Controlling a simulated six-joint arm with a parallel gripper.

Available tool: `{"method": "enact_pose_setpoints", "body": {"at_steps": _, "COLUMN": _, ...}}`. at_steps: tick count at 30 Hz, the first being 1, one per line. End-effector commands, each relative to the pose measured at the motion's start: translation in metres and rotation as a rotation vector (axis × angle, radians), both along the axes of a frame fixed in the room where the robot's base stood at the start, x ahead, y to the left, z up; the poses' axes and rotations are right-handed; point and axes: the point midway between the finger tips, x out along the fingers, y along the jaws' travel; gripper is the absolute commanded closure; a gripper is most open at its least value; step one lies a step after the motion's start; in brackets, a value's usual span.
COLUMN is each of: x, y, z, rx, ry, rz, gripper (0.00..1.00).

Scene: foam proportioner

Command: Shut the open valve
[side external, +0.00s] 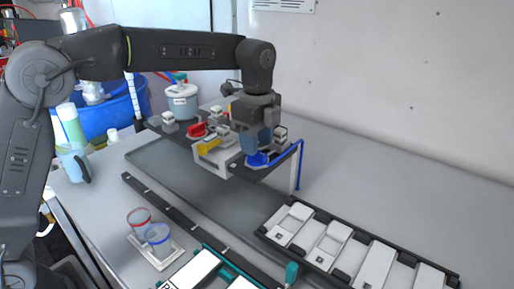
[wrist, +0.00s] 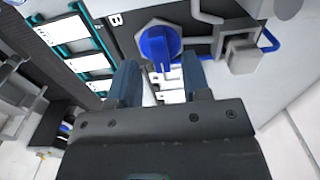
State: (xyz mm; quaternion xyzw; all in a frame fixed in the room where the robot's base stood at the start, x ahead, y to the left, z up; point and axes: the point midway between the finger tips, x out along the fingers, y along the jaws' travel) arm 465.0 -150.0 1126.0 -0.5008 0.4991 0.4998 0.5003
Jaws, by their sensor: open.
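The valve block (side external: 215,155) stands at the back of the dark grey bench panel, with a red valve handle (side external: 197,131), a yellow valve handle (side external: 208,147) and a blue valve handle (side external: 257,159). My gripper (side external: 256,146) points down just above the blue handle. In the wrist view the blue handle (wrist: 158,45) is a round knob with a bar pointing toward my gripper (wrist: 160,74). The fingers are open, and the bar's end lies between the fingertips in the picture; contact cannot be told. The red and yellow handles are not in the wrist view.
A blue pipe (side external: 298,165) runs right of the valve. Two clear cups (side external: 150,232) stand on a white tray in front. White plates in a black rack (side external: 330,240) lie front right. A lidded pot (side external: 182,101) stands behind. The grey panel (side external: 190,178) is bare.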

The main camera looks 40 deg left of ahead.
Motion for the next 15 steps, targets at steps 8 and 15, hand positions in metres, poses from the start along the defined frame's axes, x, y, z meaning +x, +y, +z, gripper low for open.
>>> {"method": "enact_pose_setpoints", "body": {"at_steps": 8, "x": 0.000, "y": 0.000, "z": -0.022, "rx": 0.000, "ry": 0.000, "rz": 0.001, "gripper": 0.56}}
{"method": "enact_pose_setpoints", "body": {"at_steps": 15, "x": 0.000, "y": 0.000, "z": -0.023, "rx": 0.000, "ry": 0.000, "rz": 0.001, "gripper": 0.56}}
